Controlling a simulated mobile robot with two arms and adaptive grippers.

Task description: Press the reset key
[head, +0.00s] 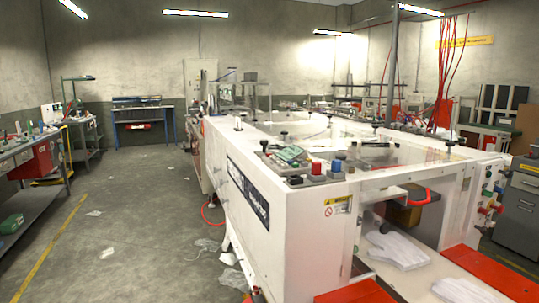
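A long white machine (285,232) fills the middle and right of the head view. On its near top corner sit a red-topped control (317,168) and a blue-topped one (336,165), with a few dark knobs beside them. More coloured buttons (489,192), in red, blue and green, are on the machine's right side. Labels are too small to read, so I cannot tell which control is the reset key. Neither of my grippers is in view.
White gloves (398,249) lie at the machine's near opening, close to red panels (500,275). Benches (30,150) line the left wall, and a grey cabinet (518,210) stands at right. The floor (130,230) at left is mostly clear, with scattered scraps.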

